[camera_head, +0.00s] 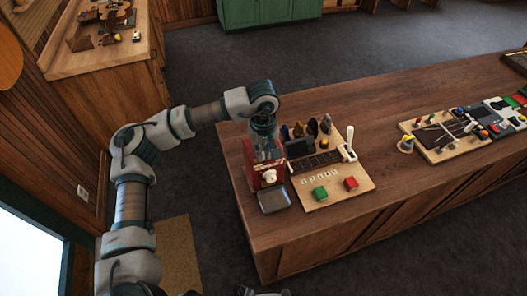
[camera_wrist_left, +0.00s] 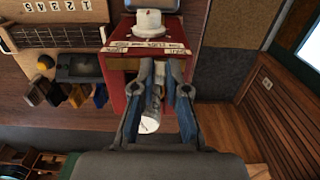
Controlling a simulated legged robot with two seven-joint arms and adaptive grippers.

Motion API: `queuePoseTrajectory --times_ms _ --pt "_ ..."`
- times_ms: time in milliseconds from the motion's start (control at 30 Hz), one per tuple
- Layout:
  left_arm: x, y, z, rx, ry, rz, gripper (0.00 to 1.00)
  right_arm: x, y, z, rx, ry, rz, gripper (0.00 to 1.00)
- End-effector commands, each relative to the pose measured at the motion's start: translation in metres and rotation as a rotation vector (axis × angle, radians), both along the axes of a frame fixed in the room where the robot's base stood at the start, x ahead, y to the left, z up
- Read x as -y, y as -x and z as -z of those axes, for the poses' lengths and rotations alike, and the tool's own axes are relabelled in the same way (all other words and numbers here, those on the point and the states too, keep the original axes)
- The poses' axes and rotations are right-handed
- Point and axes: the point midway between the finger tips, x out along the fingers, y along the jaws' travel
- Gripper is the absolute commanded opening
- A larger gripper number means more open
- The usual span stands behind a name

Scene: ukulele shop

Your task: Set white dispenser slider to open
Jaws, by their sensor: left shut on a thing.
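The red dispenser (camera_head: 268,180) stands near the left end of the wooden counter. It has a white knob (camera_head: 269,175) on its front and a grey tray (camera_head: 274,199) below it. In the left wrist view the dispenser (camera_wrist_left: 185,35) shows its white knob (camera_wrist_left: 150,22) and a strip of white labels (camera_wrist_left: 147,48). My left gripper (camera_head: 264,125) reaches down behind the dispenser from above. In the left wrist view its fingers (camera_wrist_left: 163,72) are closed around a pale part, apparently the white slider (camera_wrist_left: 150,122). The fingers hide much of this part.
Another board (camera_head: 445,135) is farther right. Bare counter (camera_head: 390,115) lies between the boards.

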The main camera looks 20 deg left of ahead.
Motion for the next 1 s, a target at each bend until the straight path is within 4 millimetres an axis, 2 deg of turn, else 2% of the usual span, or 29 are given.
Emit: queuePoseTrajectory --times_ms 300,567,600,700,1000 --pt "0.031 -0.024 0.0 0.002 -0.003 -0.005 0.0 -0.01 -0.001 0.001 0.002 -0.012 0.004 0.0" --pt "0.033 -0.026 -0.001 0.008 0.001 -0.006 0.0 -0.013 -0.001 0.001 0.003 -0.015 0.005 0.0" --pt "0.032 -0.026 -0.001 0.008 0.001 -0.006 0.16 -0.013 -0.001 0.001 0.003 -0.015 0.005 0.0" --pt "0.033 -0.025 -0.001 0.008 0.001 -0.005 0.39 -0.012 -0.001 0.001 0.002 -0.014 0.004 0.0" --pt "0.033 -0.022 -0.002 0.004 -0.001 -0.003 0.39 -0.003 -0.001 0.001 0.002 -0.003 -0.001 0.0"
